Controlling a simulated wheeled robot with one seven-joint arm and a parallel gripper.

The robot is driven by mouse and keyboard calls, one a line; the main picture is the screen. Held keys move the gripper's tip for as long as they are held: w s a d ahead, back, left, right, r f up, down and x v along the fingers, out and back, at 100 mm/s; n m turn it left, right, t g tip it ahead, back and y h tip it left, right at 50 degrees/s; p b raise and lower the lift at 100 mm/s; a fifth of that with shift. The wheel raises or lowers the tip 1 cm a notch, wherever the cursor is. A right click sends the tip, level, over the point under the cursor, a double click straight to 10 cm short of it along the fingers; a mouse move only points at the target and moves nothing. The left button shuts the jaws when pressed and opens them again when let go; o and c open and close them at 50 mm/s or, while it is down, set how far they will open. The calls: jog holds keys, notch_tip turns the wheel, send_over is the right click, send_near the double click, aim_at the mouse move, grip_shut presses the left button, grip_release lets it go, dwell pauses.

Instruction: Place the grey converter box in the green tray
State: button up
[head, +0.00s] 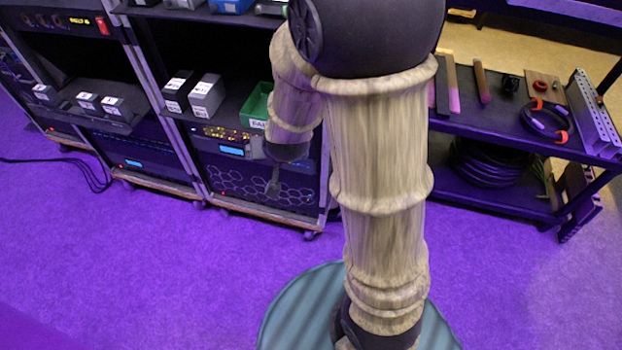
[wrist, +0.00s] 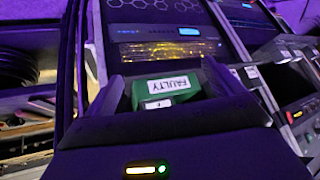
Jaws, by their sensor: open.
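The green tray (head: 256,105) sits on the rack shelf, partly hidden by my arm. In the wrist view the green tray (wrist: 205,87) carries a "FAULTY" label. A smaller white label shows beside it; I cannot tell what it is on. Two grey converter boxes, one left (head: 178,91) and one right (head: 207,95), stand on the same shelf left of the tray. Which box the task means is not clear.
More grey boxes (head: 88,102) sit on the left rack's shelf. A dark shelf cart (head: 500,128) with cable coils and tools stands at the right. A black cable (head: 95,178) lies on the floor at the left. The purple floor before the racks is otherwise clear.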

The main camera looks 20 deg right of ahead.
jog(key=s+d+r+n+g, duration=0.1)
jog(key=s+d+g, duration=0.1)
jog(key=s, duration=0.3)
jog(key=s+d+n+g, duration=0.1)
jog(key=s+d+g, duration=0.1)
jog(key=s, duration=0.4)
jog(key=shift+s+d+r+n+g, duration=0.3)
jog(key=shift+d+r, duration=0.05)
jog(key=shift+r, duration=0.05)
